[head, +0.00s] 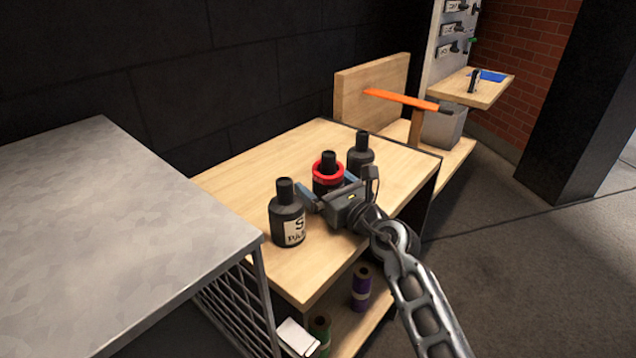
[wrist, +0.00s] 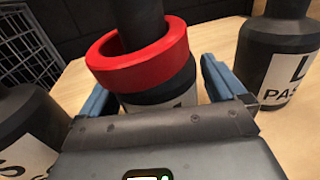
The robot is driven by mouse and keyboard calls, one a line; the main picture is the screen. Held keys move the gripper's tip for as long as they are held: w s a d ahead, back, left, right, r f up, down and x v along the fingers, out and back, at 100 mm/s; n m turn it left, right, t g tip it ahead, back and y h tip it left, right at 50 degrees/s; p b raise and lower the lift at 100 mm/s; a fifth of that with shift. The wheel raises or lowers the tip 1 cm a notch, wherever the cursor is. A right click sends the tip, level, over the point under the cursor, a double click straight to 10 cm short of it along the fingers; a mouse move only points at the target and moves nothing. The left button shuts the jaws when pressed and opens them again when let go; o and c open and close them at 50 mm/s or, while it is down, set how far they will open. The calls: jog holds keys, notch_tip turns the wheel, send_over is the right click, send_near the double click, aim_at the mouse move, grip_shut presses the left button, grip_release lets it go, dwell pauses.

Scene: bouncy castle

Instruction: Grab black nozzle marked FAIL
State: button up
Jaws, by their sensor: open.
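Three black nozzles stand upright on a wooden table (head: 240,187). The middle nozzle (head: 328,184) wears a red ring (head: 328,170); in the wrist view this nozzle (wrist: 150,82) has a white label mostly hidden by my gripper. The front-left nozzle (head: 287,215) has a white label with a large S and partly readable smaller text. The far nozzle (head: 361,153) shows in the wrist view (wrist: 275,55) with a label reading L and PAS, cut off. My gripper (head: 328,190) is open, its blue fingers on either side of the red-ringed nozzle. Whether they touch it I cannot tell.
A grey metal-topped cabinet (head: 110,210) stands at the left. Purple (head: 361,288) and green (head: 320,335) rolls sit on the shelf below. An orange bar (head: 400,99), a grey bin (head: 443,127) and a pegboard are behind. Open floor lies at right.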

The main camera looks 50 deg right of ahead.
jog(key=shift+c, duration=0.4)
jog(key=c, duration=1)
jog(key=shift+r, duration=0.1)
jog(key=shift+c, duration=0.4)
jog(key=shift+r, duration=0.1)
